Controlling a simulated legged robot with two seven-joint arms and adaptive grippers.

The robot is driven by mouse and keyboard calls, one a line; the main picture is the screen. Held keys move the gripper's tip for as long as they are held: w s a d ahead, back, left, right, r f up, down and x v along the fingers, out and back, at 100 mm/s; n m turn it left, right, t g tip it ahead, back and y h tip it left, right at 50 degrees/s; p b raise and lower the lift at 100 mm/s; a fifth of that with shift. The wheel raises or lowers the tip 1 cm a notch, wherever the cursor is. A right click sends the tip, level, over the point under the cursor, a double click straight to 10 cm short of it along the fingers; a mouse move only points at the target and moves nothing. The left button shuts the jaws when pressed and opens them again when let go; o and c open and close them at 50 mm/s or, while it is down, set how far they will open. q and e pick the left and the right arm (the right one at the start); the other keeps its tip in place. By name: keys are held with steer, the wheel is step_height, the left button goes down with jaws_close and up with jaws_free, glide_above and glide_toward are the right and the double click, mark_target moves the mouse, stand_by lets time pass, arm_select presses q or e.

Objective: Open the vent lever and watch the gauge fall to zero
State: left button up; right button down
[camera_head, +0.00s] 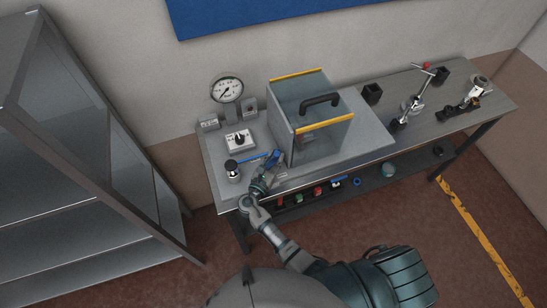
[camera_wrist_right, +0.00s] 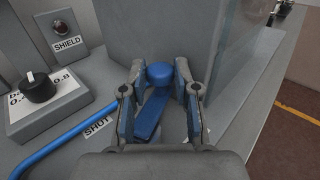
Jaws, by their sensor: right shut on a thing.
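The vent lever is a blue rod (camera_head: 249,159) running from a black-topped post (camera_head: 232,166) at the bench's left front. Its rod (camera_wrist_right: 62,144) and round blue end knob (camera_wrist_right: 160,72) show in the wrist view; the left finger hides part of it. My right gripper (camera_head: 273,161) is shut on the knob, with its fingers (camera_wrist_right: 158,76) on either side. A "SHUT" label (camera_wrist_right: 98,127) lies beside the rod. The round white gauge (camera_head: 226,90) stands behind; its needle points lower left, but the value is too small to read. My left gripper is out of view.
A clear box (camera_head: 311,105) with yellow edges and a black handle stands just right of my gripper. A dial block (camera_head: 238,140) sits behind the lever. A metal shelf (camera_head: 85,140) stands left. Stands and small parts occupy the bench's right end.

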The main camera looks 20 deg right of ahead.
steer(key=shift+s+a+m+g+h+b, duration=0.15)
steer(key=shift+m+g+h+b, duration=0.2)
steer(key=shift+m+g+h, duration=0.45)
steer(key=shift+s+d+m+g+h+b, duration=0.15)
steer(key=shift+m+g+h+b, duration=0.25)
steer(key=shift+m+g, duration=0.45)
steer(key=shift+s+a+m+g+h+b, duration=0.1)
steer(key=shift+s+m+g+h+b, duration=0.15)
steer(key=shift+m+g+h, duration=0.6)
steer(key=shift+g, duration=0.3)
steer(key=c, duration=0.9)
jaws_free()
steer(key=shift+o, duration=0.2)
steer(key=shift+a, duration=0.1)
